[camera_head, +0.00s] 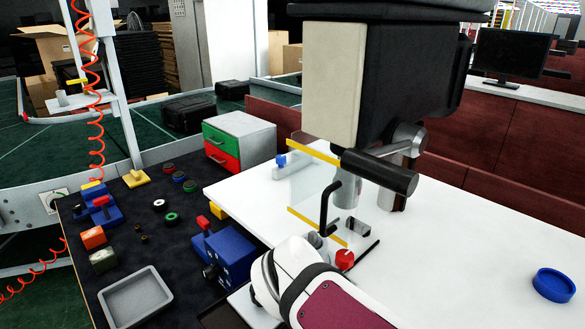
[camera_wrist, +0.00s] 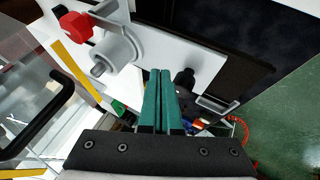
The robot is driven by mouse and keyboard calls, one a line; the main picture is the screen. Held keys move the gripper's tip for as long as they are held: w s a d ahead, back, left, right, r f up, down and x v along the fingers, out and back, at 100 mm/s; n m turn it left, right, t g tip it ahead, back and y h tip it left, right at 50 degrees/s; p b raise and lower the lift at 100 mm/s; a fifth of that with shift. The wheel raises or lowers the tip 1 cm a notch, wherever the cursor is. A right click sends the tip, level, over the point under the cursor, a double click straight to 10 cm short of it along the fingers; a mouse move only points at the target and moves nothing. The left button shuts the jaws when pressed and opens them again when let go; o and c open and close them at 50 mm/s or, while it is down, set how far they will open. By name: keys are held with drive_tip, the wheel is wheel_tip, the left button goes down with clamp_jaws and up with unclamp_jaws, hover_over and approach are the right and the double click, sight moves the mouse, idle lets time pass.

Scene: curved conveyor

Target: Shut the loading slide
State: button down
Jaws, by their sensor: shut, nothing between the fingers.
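I cannot tell for certain which part is the loading slide. A clear panel with yellow edges (camera_head: 316,152) and a black bent handle (camera_head: 328,205) stands at the machine on the white table. The handle also shows at the left of the wrist view (camera_wrist: 48,120). A red knob (camera_head: 345,258) sits low by the panel; in the wrist view it is beside a grey cylinder (camera_wrist: 113,55) on a white plate (camera_wrist: 170,50). A grey bracket (camera_wrist: 222,104) is at that plate's right end. My gripper (camera_wrist: 160,72) has its teal fingers together, empty, between cylinder and bracket. My wrist hides the fingers in the head view.
The machine's beige and black head (camera_head: 380,85) overhangs the work area. A blue vise-like device (camera_head: 228,255) and a grey tray (camera_head: 137,298) are on the dark bench at left. A blue dish (camera_head: 553,285) lies at right; the white table between is largely clear.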

drive_tip(key=v, duration=0.5)
drive_tip(key=w+f+m+h, duration=0.1)
drive_tip(key=w+f, duration=0.1)
drive_tip(key=w, duration=0.1)
drive_tip(key=w+f+m+h, duration=0.1)
drive_tip(key=w+f+m, duration=0.1)
drive_tip(key=w+f, duration=0.1)
drive_tip(key=w+f+m, duration=0.1)
drive_tip(key=w+f, duration=0.2)
drive_tip(key=shift+w+a+f+m+h, duration=0.1)
drive_tip(key=shift+w+a+m+h, duration=0.1)
drive_tip(key=shift+a+m+h, duration=0.15)
drive_tip(key=shift+w+d, duration=1.2)
drive_tip(key=shift+d, duration=0.1)
